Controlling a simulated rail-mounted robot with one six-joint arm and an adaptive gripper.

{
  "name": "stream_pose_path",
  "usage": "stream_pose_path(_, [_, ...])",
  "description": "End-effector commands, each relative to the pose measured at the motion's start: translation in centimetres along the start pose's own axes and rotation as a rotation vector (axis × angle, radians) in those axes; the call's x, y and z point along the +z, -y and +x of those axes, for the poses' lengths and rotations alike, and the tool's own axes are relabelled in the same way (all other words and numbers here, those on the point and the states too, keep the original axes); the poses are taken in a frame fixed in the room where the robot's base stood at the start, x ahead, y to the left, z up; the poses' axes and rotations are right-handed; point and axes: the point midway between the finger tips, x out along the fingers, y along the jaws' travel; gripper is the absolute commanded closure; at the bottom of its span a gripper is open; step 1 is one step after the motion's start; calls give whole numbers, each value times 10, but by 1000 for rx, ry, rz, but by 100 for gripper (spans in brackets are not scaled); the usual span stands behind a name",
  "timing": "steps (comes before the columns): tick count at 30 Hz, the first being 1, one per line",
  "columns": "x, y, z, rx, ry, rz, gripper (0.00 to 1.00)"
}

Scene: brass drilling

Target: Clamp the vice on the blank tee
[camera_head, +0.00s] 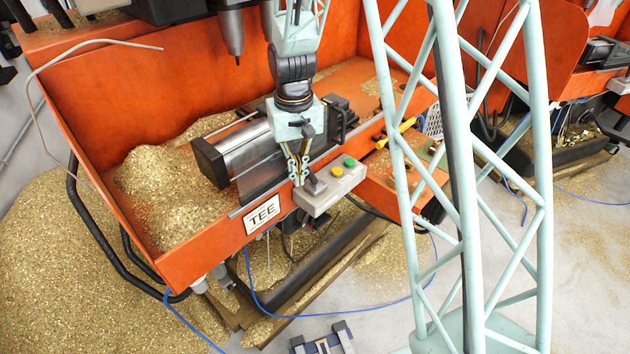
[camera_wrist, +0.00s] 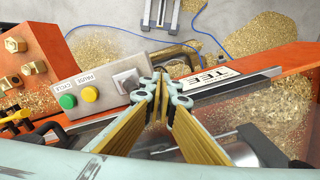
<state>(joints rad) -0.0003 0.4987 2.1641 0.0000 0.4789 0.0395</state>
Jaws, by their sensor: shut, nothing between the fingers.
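The vice (camera_head: 222,148), a grey metal block with black ends, sits in the orange machine tray; my arm hides part of it. I cannot make out a blank tee in its jaws. My gripper (camera_head: 299,178) points down in front of the vice, beside the grey control box (camera_head: 332,192). In the wrist view my gripper's fingertips (camera_wrist: 164,84) are together and empty, just right of the box's grey switch (camera_wrist: 128,80). I cannot tell whether they touch it. The box also has a yellow button (camera_head: 337,171) and a green button (camera_head: 350,162).
Brass fittings (camera_wrist: 34,68) lie on an orange shelf at the left of the wrist view. A drill spindle (camera_head: 231,35) hangs above the tray. Brass chips (camera_head: 165,180) heap beside the vice. A TEE label (camera_head: 262,215) marks the tray's front wall.

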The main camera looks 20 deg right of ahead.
Motion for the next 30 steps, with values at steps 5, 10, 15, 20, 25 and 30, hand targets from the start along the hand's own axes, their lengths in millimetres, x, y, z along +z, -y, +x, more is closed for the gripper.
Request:
stream_pose_path(5, [0,0,0,0,0,0,100])
stream_pose_path(10, [-1,-2,0,0,0,1,100])
stream_pose_path(15, [-3,-7,0,0,0,0,100])
stream_pose_path(20, [-6,-12,0,0,0,0,100])
stream_pose_path(25, [-9,-18,0,0,-1,1,100])
stream_pose_path(30, [-12,-24,0,0,-1,1,100])
